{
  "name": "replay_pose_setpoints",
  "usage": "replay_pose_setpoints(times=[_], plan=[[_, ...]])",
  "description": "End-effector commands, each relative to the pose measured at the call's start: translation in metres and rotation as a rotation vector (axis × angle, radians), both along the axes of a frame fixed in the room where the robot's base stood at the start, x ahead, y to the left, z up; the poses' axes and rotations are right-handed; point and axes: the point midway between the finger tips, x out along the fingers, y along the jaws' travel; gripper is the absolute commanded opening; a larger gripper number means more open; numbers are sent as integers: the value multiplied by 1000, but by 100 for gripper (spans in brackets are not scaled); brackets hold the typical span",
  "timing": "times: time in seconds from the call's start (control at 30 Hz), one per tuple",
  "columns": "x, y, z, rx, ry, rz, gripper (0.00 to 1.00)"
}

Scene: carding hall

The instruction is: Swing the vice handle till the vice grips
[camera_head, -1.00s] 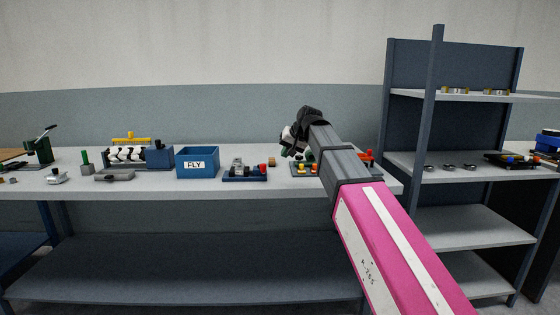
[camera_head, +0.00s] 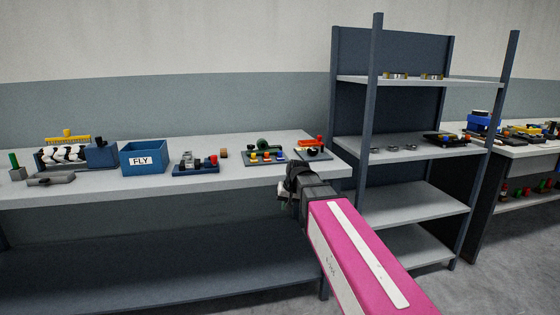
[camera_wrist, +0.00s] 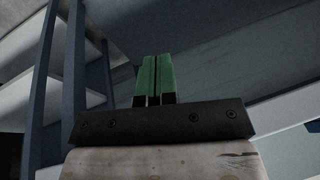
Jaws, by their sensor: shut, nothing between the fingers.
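No vice handle can be made out for certain in either view. A low grey block-like piece (camera_head: 50,178) lies on the bench at the left; it is too small to tell whether it is the vice. A blue-based fixture with grey metal parts and a red knob (camera_head: 195,165) stands near the middle of the bench. My gripper (camera_head: 288,190) is in front of the bench's front edge, at the right end, apart from both. In the wrist view its green fingers (camera_wrist: 155,80) are together with nothing between them.
The grey bench (camera_head: 240,178) holds a blue FLY bin (camera_head: 141,158), a roller device with a yellow top (camera_head: 67,145) and small boards with coloured knobs (camera_head: 266,157). A shelf rack (camera_head: 415,148) stands right of my gripper. Floor at the right is clear.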

Motion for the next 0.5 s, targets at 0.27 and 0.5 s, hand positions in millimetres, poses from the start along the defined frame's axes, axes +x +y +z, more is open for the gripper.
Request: replay_pose_setpoints(times=[0.27, 0.5], plan=[[-55, -75, -94, -101, 91, -49, 0], [-112, -130, -160, -178, 173, -76, 0]])
